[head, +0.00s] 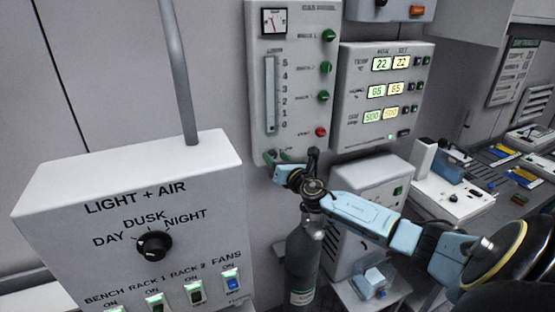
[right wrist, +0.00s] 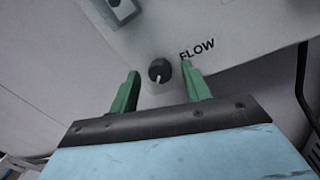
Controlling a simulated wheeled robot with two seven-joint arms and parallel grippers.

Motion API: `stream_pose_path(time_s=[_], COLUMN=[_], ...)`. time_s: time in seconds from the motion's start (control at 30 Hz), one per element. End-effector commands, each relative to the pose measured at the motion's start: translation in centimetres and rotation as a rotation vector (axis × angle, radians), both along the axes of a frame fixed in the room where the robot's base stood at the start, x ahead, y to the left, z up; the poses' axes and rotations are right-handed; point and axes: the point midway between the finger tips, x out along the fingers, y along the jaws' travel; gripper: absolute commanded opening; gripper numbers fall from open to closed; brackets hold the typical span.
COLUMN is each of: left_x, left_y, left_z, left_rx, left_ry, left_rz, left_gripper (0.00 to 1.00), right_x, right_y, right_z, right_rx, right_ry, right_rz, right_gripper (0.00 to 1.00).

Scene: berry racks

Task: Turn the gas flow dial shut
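The gas flow dial (right wrist: 159,69) is a small round black knob with a white pointer mark, on a pale panel beside the printed word FLOW. In the right wrist view its mark points down toward my gripper. My right gripper (right wrist: 160,76) is open, with one green finger on each side of the dial and a gap on both sides. In the head view my right gripper (head: 279,160) is at the lower edge of the gas panel (head: 292,140), and I cannot make out the dial there. My left gripper is not in view.
The gas panel carries a round gauge (head: 274,21), a scale tube (head: 270,95), green knobs and a red button (head: 321,132). A dark gas cylinder (head: 304,262) stands below my right wrist. The LIGHT + AIR box (head: 100,240) is at the left front.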

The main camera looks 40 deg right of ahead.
Motion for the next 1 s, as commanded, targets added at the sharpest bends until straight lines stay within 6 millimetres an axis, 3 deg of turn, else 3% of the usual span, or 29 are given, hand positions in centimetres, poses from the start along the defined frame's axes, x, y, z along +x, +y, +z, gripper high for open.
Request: stream_pose_path(time_s=[0.37, 1.0], left_x=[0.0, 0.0], left_y=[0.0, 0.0], left_z=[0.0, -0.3], left_rx=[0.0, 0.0], left_ry=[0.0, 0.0], left_rz=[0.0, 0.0], left_gripper=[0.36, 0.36], right_x=[-0.7, -10.0], right_y=[0.1, 2.1], right_z=[-0.1, -0.3], right_rx=[0.001, 0.001], right_ry=[0.001, 0.003], right_rz=[0.0, 0.002], right_gripper=[0.47, 0.47])
